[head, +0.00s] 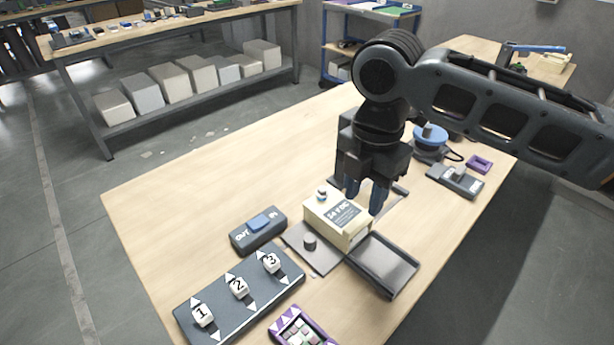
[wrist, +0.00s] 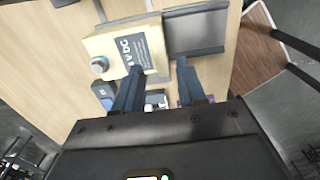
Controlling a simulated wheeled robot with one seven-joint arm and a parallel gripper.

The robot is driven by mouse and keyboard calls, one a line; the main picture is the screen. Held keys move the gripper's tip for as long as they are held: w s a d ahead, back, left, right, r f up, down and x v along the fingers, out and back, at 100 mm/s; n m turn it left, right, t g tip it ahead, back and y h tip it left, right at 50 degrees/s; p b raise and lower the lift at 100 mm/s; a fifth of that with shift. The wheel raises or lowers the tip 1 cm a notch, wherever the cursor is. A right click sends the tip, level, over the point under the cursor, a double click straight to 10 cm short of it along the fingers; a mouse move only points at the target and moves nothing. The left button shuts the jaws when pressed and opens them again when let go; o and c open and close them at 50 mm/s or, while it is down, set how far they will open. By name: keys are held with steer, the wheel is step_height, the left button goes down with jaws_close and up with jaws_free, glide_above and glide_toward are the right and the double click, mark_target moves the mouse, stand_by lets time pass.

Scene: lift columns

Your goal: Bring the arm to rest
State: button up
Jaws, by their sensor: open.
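My gripper (head: 367,196) hangs from the dark arm over the workbench, pointing down just behind the cream box labelled as a DC supply (head: 337,218). In the wrist view its two dark fingers (wrist: 157,82) are apart with nothing held between them. The cream box also shows there (wrist: 105,45), beside the left finger; I cannot tell whether they touch. A grey tray (head: 384,264) lies right of the box, and it shows near the right finger in the wrist view (wrist: 195,33).
A switch box (head: 258,230) with a blue rocker, a panel with numbered knobs (head: 240,290) and a purple keypad (head: 302,328) stand at the front. A grey device (head: 455,181), a blue round part (head: 430,135) and a purple frame (head: 479,164) lie behind right. The bench's left side is clear.

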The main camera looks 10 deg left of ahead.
steer(key=shift+r, duration=0.5)
